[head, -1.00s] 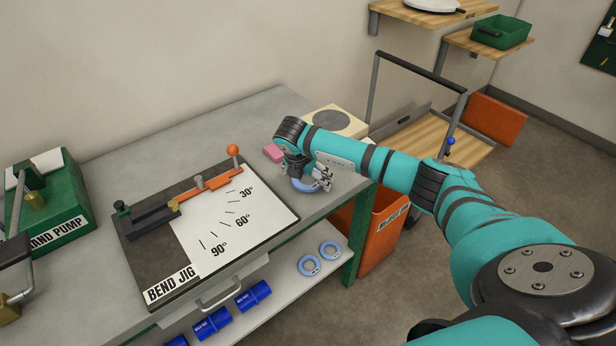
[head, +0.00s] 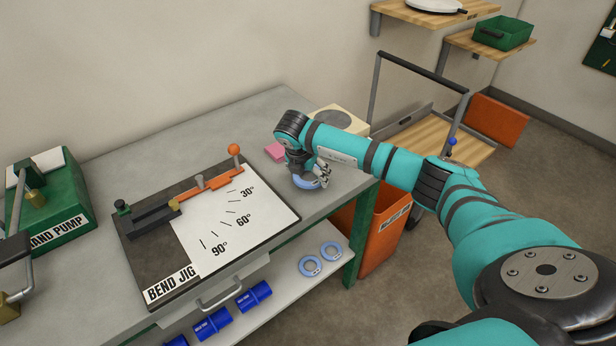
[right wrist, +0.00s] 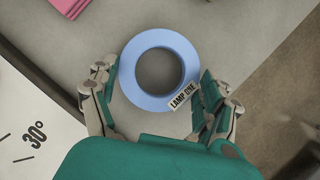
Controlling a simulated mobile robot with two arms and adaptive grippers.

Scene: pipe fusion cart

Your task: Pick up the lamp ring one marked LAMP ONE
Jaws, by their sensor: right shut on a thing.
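The lamp ring one is a light blue ring with a white LAMP ONE label, clear in the right wrist view (right wrist: 135,87). It sits at the right end of the grey workbench in the head view (head: 307,184). My right gripper (head: 308,178) is over it, pointing down. In the right wrist view the fingers of my right gripper (right wrist: 156,94) are on either side of the ring and shut on its outer edge, with the label by the right finger. I cannot tell whether the ring is clear of the bench. My left gripper does not show.
The bend jig (head: 150,248) lies left of the ring. A pink block (head: 275,151) and a cream box with a round grey top (head: 341,121) are behind. Two more blue rings (head: 310,266) lie on the lower shelf. An orange bin (head: 384,232) stands beside the bench.

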